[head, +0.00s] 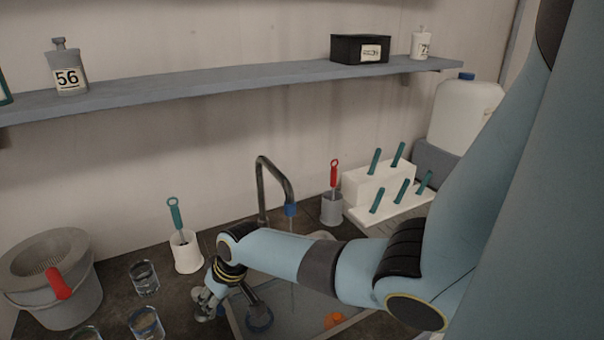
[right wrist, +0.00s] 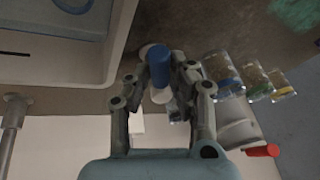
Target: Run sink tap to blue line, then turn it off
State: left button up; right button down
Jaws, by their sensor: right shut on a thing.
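The tap (head: 275,180) is a dark curved pipe with a blue collar at its spout, above the sink (head: 300,283). A thin pale streak shows below the spout; I cannot tell surely whether water runs. My right gripper (head: 207,302) is left of the sink. In the right wrist view my right gripper (right wrist: 160,80) is shut on a blue-and-white knob (right wrist: 159,66) beside the sink's edge (right wrist: 112,45). A blue ring (head: 260,320) and an orange thing (head: 334,319) show in the sink. My forearm hides part of the sink. My left gripper is out of view.
Glasses (head: 144,278) and a grey bucket with a red handle (head: 58,284) stand on the left of the counter. A white cup with a teal brush (head: 185,251) stands behind my gripper. A white rack (head: 378,184) and a white jug (head: 463,115) are at right.

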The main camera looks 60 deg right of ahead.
jog(key=shift+a+r+m+p, duration=0.1)
jog(key=shift+a+m+p, duration=0.3)
jog(key=shift+m, duration=0.2)
jog(key=shift+w+a+m+h, duration=0.1)
jog(key=shift+a+m+h, duration=0.2)
jog(key=shift+m+h, duration=0.15)
jog(key=shift+a+m, duration=0.1)
jog(key=shift+m, duration=0.25)
jog(key=shift+w+a+m+h, duration=0.15)
jog(key=shift+a+m+h, duration=0.25)
jog(key=shift+m, duration=0.35)
jog(key=shift+w+a+m+h, duration=0.15)
jog(key=shift+a+m+h, duration=0.2)
jog(key=shift+m, duration=0.4)
jog(key=c, duration=1.1)
grip_release()
jog(key=shift+w, duration=0.1)
jog(key=v, duration=1.1)
jog(key=shift+s+r, duration=0.3)
